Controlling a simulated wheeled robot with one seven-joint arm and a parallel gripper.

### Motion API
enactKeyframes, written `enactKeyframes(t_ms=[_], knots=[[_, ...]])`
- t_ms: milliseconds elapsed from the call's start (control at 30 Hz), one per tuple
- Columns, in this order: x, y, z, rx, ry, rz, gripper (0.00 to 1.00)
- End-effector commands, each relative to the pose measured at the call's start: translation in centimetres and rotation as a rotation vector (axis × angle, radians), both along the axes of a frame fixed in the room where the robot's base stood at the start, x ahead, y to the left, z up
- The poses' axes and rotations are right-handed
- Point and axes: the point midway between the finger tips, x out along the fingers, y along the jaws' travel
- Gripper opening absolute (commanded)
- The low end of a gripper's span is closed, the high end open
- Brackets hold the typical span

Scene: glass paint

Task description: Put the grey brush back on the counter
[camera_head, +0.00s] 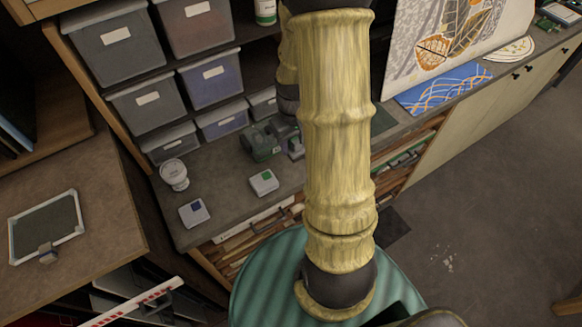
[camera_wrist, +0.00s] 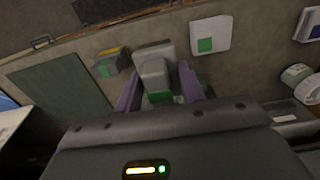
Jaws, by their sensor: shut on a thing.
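In the wrist view, the grey brush (camera_wrist: 153,70) is a blocky grey piece with a green patch at its lower end. It sits between the two purple fingers of my gripper (camera_wrist: 158,84), which are shut on it. The grey counter (camera_wrist: 235,72) lies beneath it. I cannot tell whether the brush touches the counter. The counter (camera_head: 225,185) also shows in the head view, where my arm covers much of the gripper area. The lower part of the grip is hidden by the gripper body in the wrist view.
A white box with a green square (camera_wrist: 210,35) lies right of the brush, and one with a blue square (camera_head: 195,212) lies beyond. A small yellow-topped block (camera_wrist: 113,61) is close on the left, beside a dark green mat (camera_wrist: 62,88). A white cup (camera_head: 174,175) stands farther left in the head view.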

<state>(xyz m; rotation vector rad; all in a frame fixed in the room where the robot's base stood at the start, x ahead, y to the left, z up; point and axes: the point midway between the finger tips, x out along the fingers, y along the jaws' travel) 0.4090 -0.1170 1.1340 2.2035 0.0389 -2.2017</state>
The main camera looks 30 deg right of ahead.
Motion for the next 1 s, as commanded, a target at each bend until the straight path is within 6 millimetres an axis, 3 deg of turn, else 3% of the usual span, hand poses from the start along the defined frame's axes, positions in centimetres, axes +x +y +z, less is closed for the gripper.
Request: enactKeyframes(t_ms=[267, 600, 1000], knots=[[0.0, 0.1, -1.0, 0.002, 0.004, 0.001, 0.21], [-0.1, 0.2, -5.5, 0.003, 0.005, 0.003, 0.21], [-0.1, -0.2, -6.0, 0.002, 0.001, -0.005, 0.21]])
